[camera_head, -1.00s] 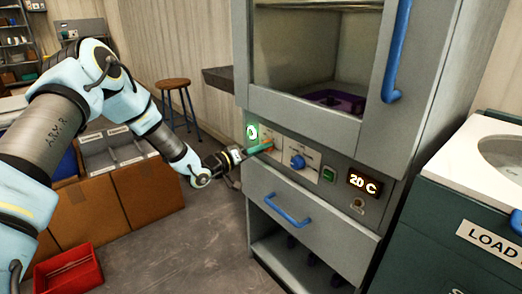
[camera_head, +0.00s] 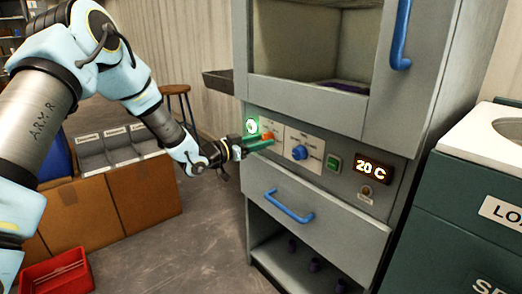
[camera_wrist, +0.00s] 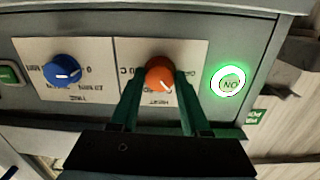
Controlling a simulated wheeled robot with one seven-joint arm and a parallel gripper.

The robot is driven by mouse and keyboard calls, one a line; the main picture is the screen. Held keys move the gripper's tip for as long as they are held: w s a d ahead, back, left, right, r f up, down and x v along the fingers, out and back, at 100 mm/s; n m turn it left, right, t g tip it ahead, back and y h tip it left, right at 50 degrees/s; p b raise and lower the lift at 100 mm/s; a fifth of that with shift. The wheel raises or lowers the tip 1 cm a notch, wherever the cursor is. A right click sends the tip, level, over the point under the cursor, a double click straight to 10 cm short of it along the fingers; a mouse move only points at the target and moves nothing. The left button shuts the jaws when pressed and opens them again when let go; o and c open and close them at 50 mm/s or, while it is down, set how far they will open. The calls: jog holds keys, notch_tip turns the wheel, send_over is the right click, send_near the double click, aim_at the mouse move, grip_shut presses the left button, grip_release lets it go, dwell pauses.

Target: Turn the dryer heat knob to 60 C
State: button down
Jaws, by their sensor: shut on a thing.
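The dryer (camera_head: 335,115) is a grey cabinet with a control panel below its window. The orange heat knob (camera_wrist: 160,72) sits on a pale plate in the wrist view, upside down there. My gripper (camera_wrist: 159,80) has its green fingers on both sides of this knob, shut on it. In the head view my gripper (camera_head: 262,141) reaches the panel from the left and partly hides the orange knob (camera_head: 267,135). The display (camera_head: 370,168) reads 20 C. A white pointer mark shows on the knob; the scale is partly hidden by the fingers.
A blue knob (camera_head: 300,152) is right of the heat knob, with a green switch (camera_head: 333,162) beyond. A lit green ON button (camera_wrist: 228,85) is close beside my fingers in the wrist view. A blue drawer handle (camera_head: 289,206) juts out below the panel.

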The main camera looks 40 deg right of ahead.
jog(key=shift+f+m+t+b, duration=0.1)
jog(key=shift+m+t+b, duration=0.2)
jog(key=shift+m+b, duration=7.15)
jog(key=shift+m+t+b, duration=0.3)
jog(key=shift+m+b, duration=4.95)
jog(key=shift+b, duration=4.4)
jog(key=shift+c, duration=1.9)
grip_release()
jog(key=shift+s, duration=0.1)
jog(key=shift+a, duration=0.1)
jog(key=a+p, duration=0.2)
jog(key=a, duration=0.8)
jog(key=shift+a+p, duration=0.3)
jog(key=shift+a, duration=0.05)
